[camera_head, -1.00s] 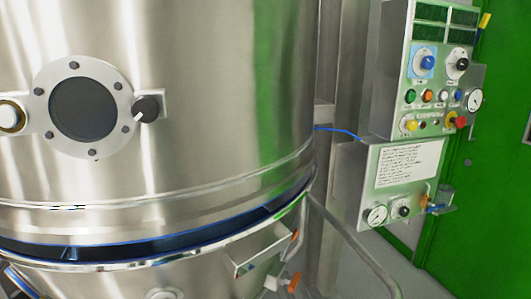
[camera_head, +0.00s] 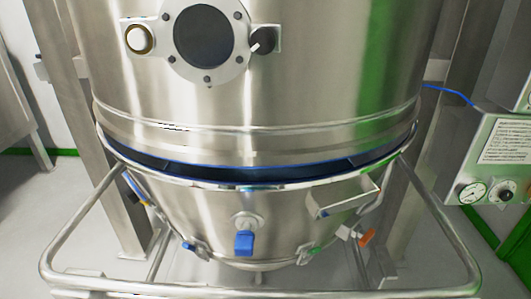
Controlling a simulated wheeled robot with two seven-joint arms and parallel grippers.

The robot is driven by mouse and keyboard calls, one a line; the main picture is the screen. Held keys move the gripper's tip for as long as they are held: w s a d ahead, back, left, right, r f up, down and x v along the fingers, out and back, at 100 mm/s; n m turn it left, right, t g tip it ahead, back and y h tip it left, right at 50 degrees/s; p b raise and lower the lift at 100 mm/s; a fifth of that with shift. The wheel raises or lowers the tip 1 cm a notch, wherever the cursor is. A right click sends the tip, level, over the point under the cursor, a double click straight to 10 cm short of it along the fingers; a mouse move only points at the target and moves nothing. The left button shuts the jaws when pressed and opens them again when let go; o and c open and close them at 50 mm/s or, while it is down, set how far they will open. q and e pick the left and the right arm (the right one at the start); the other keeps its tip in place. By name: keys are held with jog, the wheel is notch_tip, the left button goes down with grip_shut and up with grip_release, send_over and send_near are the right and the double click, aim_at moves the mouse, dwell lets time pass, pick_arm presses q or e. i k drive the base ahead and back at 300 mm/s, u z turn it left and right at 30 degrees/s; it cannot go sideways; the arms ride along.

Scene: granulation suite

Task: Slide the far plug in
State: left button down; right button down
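A steel vessel (camera_head: 290,105) fills the middle of the view, with a tapered bowl (camera_head: 190,213) under it. A blue piece (camera_head: 244,243) sits on a round port at the bowl's front. A smaller blue piece (camera_head: 188,246) is low on the bowl's left, and an orange piece (camera_head: 366,237) is at its right. I cannot tell which, if any, is the far plug. Neither of my grippers is in view.
A bent steel tube rail (camera_head: 455,240) runs around the bowl's front and sides. A dark, blue-edged gap (camera_head: 230,172) lies between vessel and bowl. A small open steel box (camera_head: 345,198) juts from the bowl. A gauge panel (camera_head: 500,165) stands at right. Floor shows at left.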

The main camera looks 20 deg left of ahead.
aim_at(244, 244)
jog(key=u, duration=1.4)
jog(key=k, duration=1.1)
jog(key=z, duration=1.2)
jog(key=i, duration=0.5)
jog(key=z, duration=0.05)
